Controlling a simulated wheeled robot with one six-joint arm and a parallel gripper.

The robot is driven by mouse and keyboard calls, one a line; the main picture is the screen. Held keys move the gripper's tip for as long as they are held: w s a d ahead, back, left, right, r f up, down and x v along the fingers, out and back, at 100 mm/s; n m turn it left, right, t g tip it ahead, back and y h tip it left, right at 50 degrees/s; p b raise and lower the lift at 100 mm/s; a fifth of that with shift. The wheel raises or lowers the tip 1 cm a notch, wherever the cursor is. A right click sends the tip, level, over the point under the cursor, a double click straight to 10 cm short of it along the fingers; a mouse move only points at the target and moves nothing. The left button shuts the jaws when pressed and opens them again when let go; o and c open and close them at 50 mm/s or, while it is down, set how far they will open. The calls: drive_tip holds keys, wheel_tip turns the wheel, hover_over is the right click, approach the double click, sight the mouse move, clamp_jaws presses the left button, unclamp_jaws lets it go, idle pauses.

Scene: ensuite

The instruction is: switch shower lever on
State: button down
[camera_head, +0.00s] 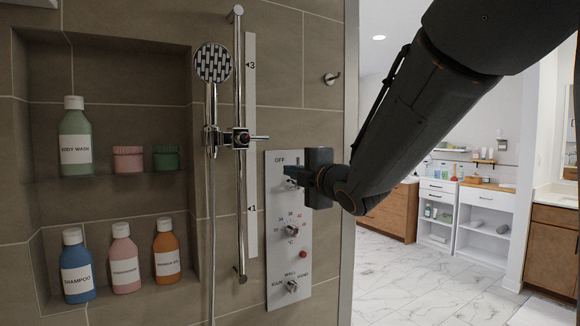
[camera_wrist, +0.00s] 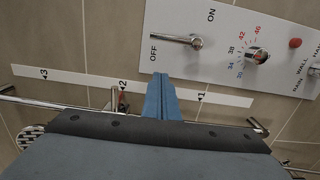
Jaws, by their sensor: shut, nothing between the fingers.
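The shower panel (camera_head: 291,240) is a pale vertical plate on the tiled wall. Its upper lever (camera_wrist: 178,39) is a metal rod with a rounded end, seen clearly in the wrist view. The rod's thin end lies beside the OFF label, and the ON label is off to another side. In the head view my gripper largely hides this lever. My gripper (camera_head: 293,173) is at the panel's upper part, just below the OFF label. Its blue fingers (camera_wrist: 160,97) are shut with nothing between them. In the wrist view their tips appear just short of the lever; contact cannot be told.
Below the lever are a temperature knob (camera_head: 291,230), a red button (camera_head: 303,254) and a lower selector (camera_head: 291,286). Left of the panel is the shower rail (camera_head: 241,190) with its hand shower (camera_head: 213,63). A niche farther left holds several bottles. Open floor (camera_head: 405,275) lies to the right.

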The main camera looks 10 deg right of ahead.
drive_tip(key=shift+w+d+p, duration=0.45)
drive_tip(key=shift+w+p, duration=0.05)
drive_tip(key=shift+w, duration=0.35)
drive_tip(key=shift+w+d+p, duration=0.4)
drive_tip(key=shift+w+p, duration=0.05)
drive_tip(key=shift+w, duration=0.4)
drive_tip(key=shift+w+d+p, duration=0.45)
drive_tip(key=shift+w+p, duration=0.05)
drive_tip(key=shift+w, duration=0.35)
